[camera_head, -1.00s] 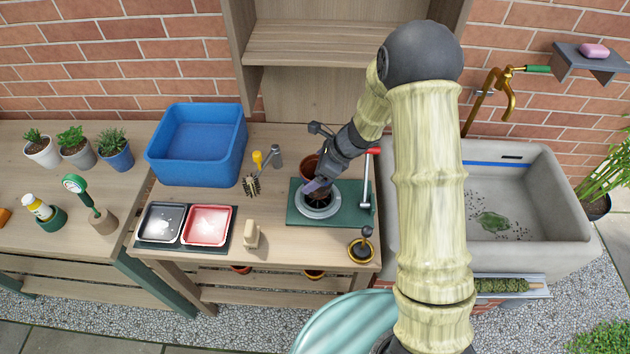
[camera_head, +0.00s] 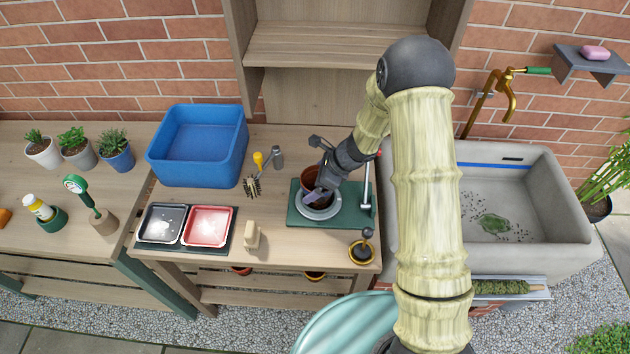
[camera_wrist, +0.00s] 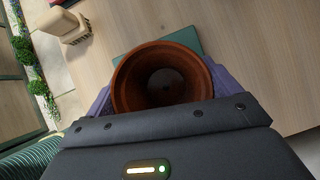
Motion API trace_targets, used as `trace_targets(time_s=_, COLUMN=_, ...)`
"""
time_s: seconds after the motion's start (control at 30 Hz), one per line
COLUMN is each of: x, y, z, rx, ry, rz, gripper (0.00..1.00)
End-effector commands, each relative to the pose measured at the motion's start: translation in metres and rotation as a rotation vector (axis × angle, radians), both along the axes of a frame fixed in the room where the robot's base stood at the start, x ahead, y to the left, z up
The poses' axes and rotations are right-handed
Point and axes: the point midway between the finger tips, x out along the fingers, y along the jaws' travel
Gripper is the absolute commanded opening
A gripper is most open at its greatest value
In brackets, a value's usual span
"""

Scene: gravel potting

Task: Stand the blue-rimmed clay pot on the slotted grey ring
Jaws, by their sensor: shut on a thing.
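The clay pot (camera_head: 312,178) is in my gripper (camera_head: 318,192), over the slotted grey ring (camera_head: 326,211) on the green base plate. In the wrist view the pot (camera_wrist: 162,78) is seen from above, empty, with a small hole in its floor. My gripper's purple fingers (camera_wrist: 162,92) hold it from both sides. The pot's blue rim colour does not show in these views. The ring is partly hidden by the pot and fingers; I cannot tell whether the pot touches it.
A lever press stands on the green plate (camera_head: 350,217), its handle post (camera_head: 366,190) close right of my gripper. Bench between is clear.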

Motion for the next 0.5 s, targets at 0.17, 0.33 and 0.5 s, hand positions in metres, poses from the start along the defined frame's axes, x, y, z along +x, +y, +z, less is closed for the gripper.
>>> trace_targets(time_s=0.17, x=0.000, y=0.000, z=-0.001, rx=0.000, ry=0.000, rz=0.000, gripper=1.00)
trace_targets(time_s=0.33, x=0.000, y=0.000, z=0.000, rx=0.000, ry=0.000, rz=0.000, gripper=1.00)
trace_targets(time_s=0.5, x=-0.001, y=-0.005, z=0.010, rx=0.000, ry=-0.002, rz=0.001, gripper=1.00)
